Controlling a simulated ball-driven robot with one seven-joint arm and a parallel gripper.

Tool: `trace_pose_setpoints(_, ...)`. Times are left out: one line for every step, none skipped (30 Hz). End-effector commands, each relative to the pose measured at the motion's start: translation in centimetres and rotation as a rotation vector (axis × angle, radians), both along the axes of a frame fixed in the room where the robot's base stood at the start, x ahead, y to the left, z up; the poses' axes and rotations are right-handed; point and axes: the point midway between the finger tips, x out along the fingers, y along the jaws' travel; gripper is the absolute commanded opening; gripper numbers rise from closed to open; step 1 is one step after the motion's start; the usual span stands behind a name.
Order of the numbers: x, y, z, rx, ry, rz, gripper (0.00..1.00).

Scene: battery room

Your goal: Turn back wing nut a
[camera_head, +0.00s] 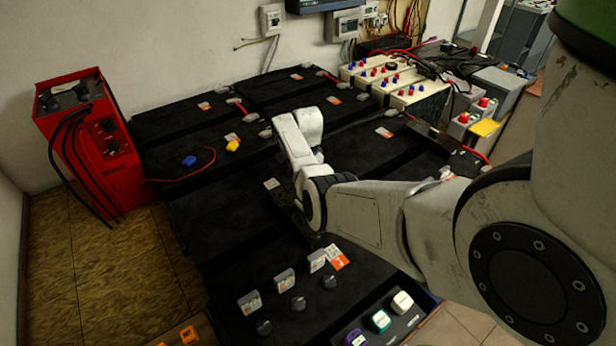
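Three dark round-based knobs, which may be the wing nuts, stand in a slanting row on the near black battery top: a left one (264,327), a middle one (298,304) and a right one (329,281). A pale upright tag stands behind each: the left tag (248,303), the middle tag (284,280) and the right tag (317,260). The tag lettering is too small to read, so I cannot tell which is wing nut a. My arm reaches in from the right, over the batteries behind the knobs.
A red charger (84,140) with black cables stands at the left. A blue clip (189,161) and a yellow clip (232,146) lie on the far batteries. Purple, green and white caps (379,320) stand at the front. Cream boxes (415,93) stand at the back right.

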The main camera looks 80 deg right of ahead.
Motion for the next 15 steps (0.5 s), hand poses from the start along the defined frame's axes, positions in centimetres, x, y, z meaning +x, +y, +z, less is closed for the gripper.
trace_pose_setpoints(0.05,-0.03,0.03,-0.001,0.000,-0.010,0.00)
trace_pose_setpoints(0.05,-0.04,0.04,-0.001,0.000,-0.016,0.00)
trace_pose_setpoints(0.05,-0.04,0.04,-0.001,0.000,-0.023,0.00)
trace_pose_setpoints(0.05,-0.05,0.05,-0.001,0.000,-0.027,0.00)
trace_pose_setpoints(0.05,-0.05,0.05,-0.001,0.000,-0.030,0.00)
trace_pose_setpoints(0.04,-0.06,0.05,-0.002,-0.001,-0.033,0.00)
trace_pose_setpoints(0.04,-0.06,0.05,-0.002,-0.001,-0.034,0.00)
trace_pose_setpoints(0.04,-0.07,0.06,-0.002,-0.001,-0.035,0.00)
trace_pose_setpoints(0.04,-0.07,0.06,-0.002,-0.001,-0.036,0.00)
trace_pose_setpoints(0.04,-0.07,0.06,-0.002,-0.001,-0.037,0.00)
trace_pose_setpoints(0.04,-0.07,0.07,-0.002,-0.001,-0.037,0.00)
trace_pose_setpoints(0.04,-0.07,0.07,-0.002,-0.001,-0.037,0.00)
trace_pose_setpoints(0.03,-0.08,0.07,-0.002,-0.001,-0.037,0.00)
trace_pose_setpoints(0.03,-0.08,0.07,-0.002,-0.001,-0.037,0.00)
trace_pose_setpoints(0.03,-0.08,0.07,-0.002,-0.001,-0.037,0.00)
